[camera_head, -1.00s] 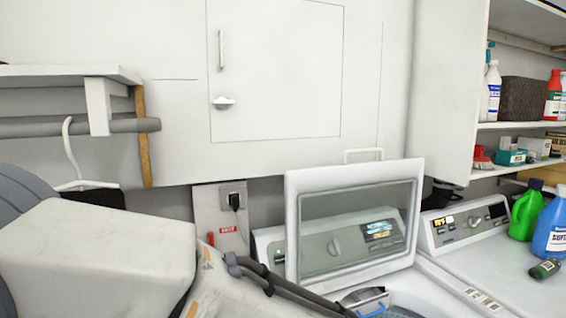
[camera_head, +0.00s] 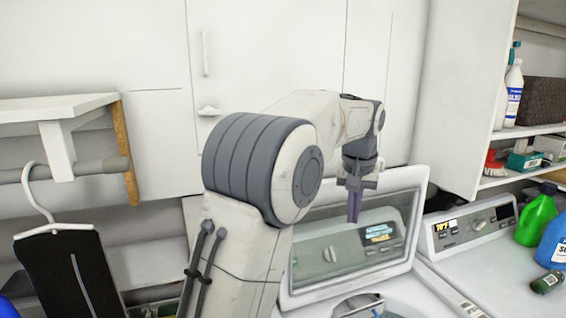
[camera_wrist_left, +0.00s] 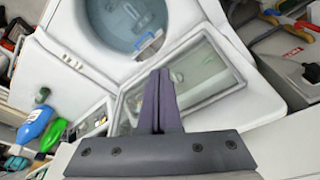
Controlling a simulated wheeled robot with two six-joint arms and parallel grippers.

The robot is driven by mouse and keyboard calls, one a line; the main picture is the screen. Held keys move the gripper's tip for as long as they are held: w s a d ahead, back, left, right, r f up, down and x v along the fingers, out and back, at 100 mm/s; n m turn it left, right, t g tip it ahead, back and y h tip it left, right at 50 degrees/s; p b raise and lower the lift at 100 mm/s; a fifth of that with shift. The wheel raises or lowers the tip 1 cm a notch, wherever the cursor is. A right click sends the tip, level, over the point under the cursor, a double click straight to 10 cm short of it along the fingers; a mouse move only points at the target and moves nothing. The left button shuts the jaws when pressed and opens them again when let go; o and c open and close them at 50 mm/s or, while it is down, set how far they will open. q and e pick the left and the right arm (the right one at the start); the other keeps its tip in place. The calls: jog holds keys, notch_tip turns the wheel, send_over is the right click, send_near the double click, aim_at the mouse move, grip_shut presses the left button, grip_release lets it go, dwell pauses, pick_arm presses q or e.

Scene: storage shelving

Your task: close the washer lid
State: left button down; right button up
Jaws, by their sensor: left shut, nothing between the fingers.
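The washer lid (camera_head: 415,223) stands raised and upright in the head view, a white frame around a glass window. My left arm reaches across in front of it, and my left gripper (camera_head: 354,205) points down before the upper part of the window. The gripper is shut with nothing in it. In the left wrist view the shut fingers (camera_wrist_left: 158,100) overlap the lid (camera_wrist_left: 240,77), and I cannot tell whether they touch it. The washer's open drum (camera_wrist_left: 125,22) shows beyond. My right gripper is in neither view.
A second machine (camera_head: 480,245) stands to the right, with a green bottle (camera_head: 537,220) and a blue bottle (camera_head: 553,243) on top. Shelves with bottles and boxes are at the far right. White cabinets (camera_head: 270,60) hang behind. A hanger with black cloth (camera_head: 65,275) is at left.

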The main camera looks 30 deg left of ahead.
pick_arm(q)
jog(key=w+a+r+n+y+p, duration=0.15)
jog(key=a+r, duration=0.25)
jog(key=a, duration=0.4)
jog(key=w+a+r+n+p, duration=0.1)
jog(key=a+r+n+p, duration=0.15)
jog(key=a, duration=0.55)
jog(key=w+a+r+n+y+p, duration=0.1)
jog(key=w+a+r+n+p, duration=0.2)
jog(key=a, duration=0.5)
jog(key=s+x, duration=0.2)
jog(key=x, duration=0.7)
jog(key=s+d, duration=0.1)
jog(key=d+p, duration=0.1)
jog(key=d, duration=0.1)
jog(key=shift+s+r+h, duration=0.2)
jog(key=shift+s+h, duration=0.05)
jog(key=shift+s, duration=0.15)
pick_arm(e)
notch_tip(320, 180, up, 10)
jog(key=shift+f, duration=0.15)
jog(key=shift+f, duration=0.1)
